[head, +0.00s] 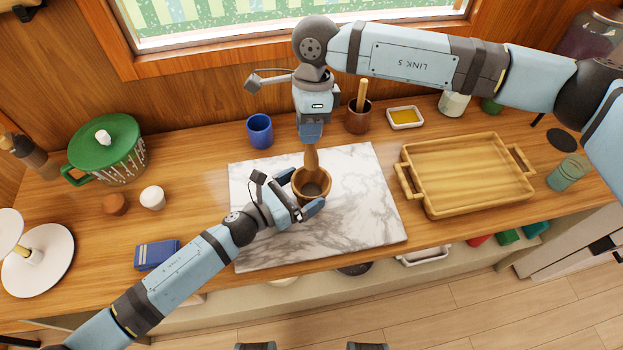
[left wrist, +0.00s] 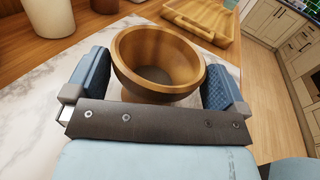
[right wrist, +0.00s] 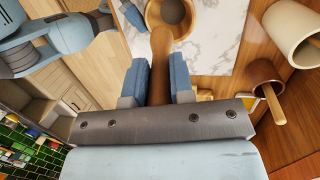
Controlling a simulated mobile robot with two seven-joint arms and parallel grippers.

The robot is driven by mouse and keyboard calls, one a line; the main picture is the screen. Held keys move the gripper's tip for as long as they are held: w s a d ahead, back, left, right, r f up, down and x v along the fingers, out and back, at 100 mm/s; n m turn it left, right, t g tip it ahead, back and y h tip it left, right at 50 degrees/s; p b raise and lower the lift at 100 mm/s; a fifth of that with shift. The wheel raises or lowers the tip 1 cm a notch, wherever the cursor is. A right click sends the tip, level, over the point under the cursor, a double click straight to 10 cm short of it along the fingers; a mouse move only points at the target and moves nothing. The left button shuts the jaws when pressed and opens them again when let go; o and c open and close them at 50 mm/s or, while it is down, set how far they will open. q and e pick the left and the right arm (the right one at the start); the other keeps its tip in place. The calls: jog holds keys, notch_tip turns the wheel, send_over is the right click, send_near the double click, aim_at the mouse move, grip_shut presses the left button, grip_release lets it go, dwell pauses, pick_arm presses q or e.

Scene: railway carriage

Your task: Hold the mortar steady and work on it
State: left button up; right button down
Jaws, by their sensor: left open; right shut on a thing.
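The mortar (head: 327,187) is a brown wooden bowl standing upright on the marble slab (head: 365,215). My left gripper (head: 300,191) is open, with one finger on each side of it; in the left wrist view the mortar (left wrist: 133,62) sits between the blue pads, and I cannot tell whether they touch. My right gripper (head: 311,138) points down, shut on the wooden pestle (head: 311,160). The pestle (right wrist: 160,62) reaches toward the mortar's rim in the right wrist view. The left wrist view shows no pestle inside the bowl.
A wooden tray (head: 465,170) stands right of the slab. A blue cup (head: 260,131), a brown pot (head: 357,120) and a small yellow-filled dish (head: 405,118) stand behind. A green-lidded pot (head: 105,145) and a blue folded item (head: 157,254) are left. The slab's front right is clear.

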pick_arm(q)
jog(key=v, duration=1)
jog(key=shift+s+a, duration=0.1)
jog(key=shift+a, duration=0.05)
